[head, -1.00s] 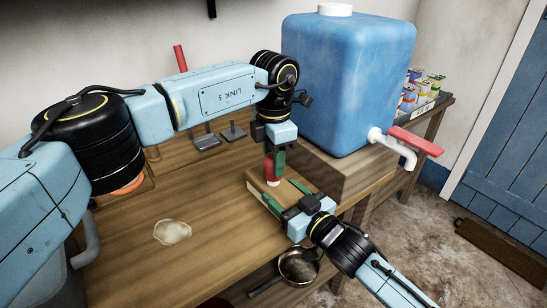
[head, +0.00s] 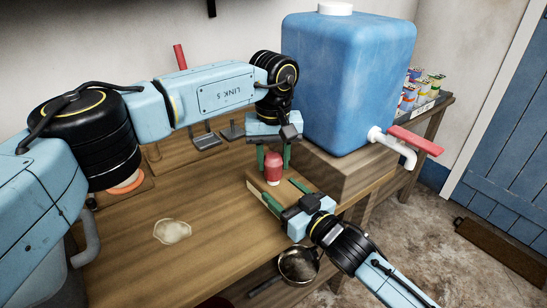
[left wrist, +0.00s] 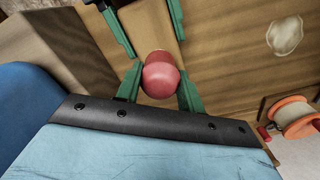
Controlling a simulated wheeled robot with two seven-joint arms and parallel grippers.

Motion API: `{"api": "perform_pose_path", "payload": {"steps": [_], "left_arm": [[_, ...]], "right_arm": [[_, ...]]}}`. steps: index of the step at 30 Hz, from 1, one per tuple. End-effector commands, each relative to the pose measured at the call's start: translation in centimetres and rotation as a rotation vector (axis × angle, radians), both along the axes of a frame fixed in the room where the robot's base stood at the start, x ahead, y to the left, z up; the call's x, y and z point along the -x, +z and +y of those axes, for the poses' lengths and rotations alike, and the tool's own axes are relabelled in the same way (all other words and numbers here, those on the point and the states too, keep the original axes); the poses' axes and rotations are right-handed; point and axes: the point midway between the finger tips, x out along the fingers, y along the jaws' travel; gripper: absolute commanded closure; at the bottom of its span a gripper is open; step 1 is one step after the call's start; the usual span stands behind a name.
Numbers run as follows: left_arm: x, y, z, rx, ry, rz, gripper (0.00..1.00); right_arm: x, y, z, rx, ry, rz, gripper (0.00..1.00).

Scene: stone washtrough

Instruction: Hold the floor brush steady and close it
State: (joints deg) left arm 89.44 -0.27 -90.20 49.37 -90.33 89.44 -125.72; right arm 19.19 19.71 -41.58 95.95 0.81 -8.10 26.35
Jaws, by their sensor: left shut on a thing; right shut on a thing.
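The floor brush appears as a light wooden block (head: 284,193) lying on the table, with a red, rounded piece (head: 273,170) standing upright on it; its lower tip is pale. My left gripper (head: 274,158) points down from above, its green fingers shut on either side of the red piece. In the left wrist view the red piece (left wrist: 160,80) sits between those fingertips. My right gripper (head: 281,192) comes in low from the front right, shut on the wooden block with one finger along each side. Whether the red piece is fully seated in the block is unclear.
A large blue tank (head: 345,85) with a red-handled tap (head: 415,140) stands on a wooden base right behind the grippers. A pale flat patch (head: 172,231) lies on the table. A pan (head: 298,265) sits below the table edge. The table's front left is otherwise clear.

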Motion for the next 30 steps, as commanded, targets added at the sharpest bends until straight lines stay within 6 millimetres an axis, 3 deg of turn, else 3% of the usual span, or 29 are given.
{"api": "perform_pose_path", "payload": {"steps": [6,12,25,26,30], "left_arm": [[0.01,0.04,0.01,0.000,-0.413,0.000,0.84],[0.00,0.02,0.04,0.000,-0.691,0.000,0.84],[0.00,0.02,0.03,0.000,-0.769,0.000,0.84],[0.00,0.02,0.03,0.000,-0.768,0.000,0.58],[0.00,0.01,0.03,0.000,-0.767,0.000,0.40]], "right_arm": [[0.00,-0.07,-0.01,0.001,0.000,0.002,1.00],[0.00,-0.07,-0.02,0.001,-0.001,0.002,1.00],[-0.01,-0.08,-0.03,0.001,-0.001,0.002,1.00],[-0.01,-0.08,-0.03,0.001,-0.001,0.002,1.00],[-0.01,-0.08,-0.03,0.001,-0.001,0.002,1.00]]}}
